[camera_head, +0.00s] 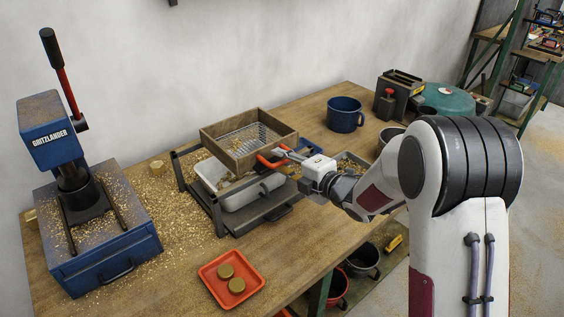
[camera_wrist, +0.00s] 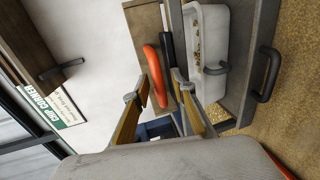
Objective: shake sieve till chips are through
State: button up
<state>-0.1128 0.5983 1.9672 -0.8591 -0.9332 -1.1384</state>
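The sieve (camera_head: 246,141), a wooden square frame with a wire mesh, sits slightly tilted on a dark rack (camera_head: 217,215) above a white bin (camera_head: 246,192). A few chips show on its mesh. Its orange handle (camera_head: 268,162) faces my gripper (camera_head: 283,155). In the wrist view the handle (camera_wrist: 155,75) lies between the lines of my two fingers (camera_wrist: 155,87), with clear gaps on both sides. My gripper looks open at the handle; contact is unclear. The white bin (camera_wrist: 216,30) holds some chips in the wrist view.
A blue press (camera_head: 75,215) stands at the left with brass chips strewn around it. A red tray (camera_head: 231,279) with two brass discs lies at the front. A blue mug (camera_head: 345,114) and a dark machine (camera_head: 398,96) stand behind. Bare tabletop lies front right of the rack.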

jog(key=shift+s, duration=0.1)
jog(key=v, duration=1.2)
dwell(0.4)
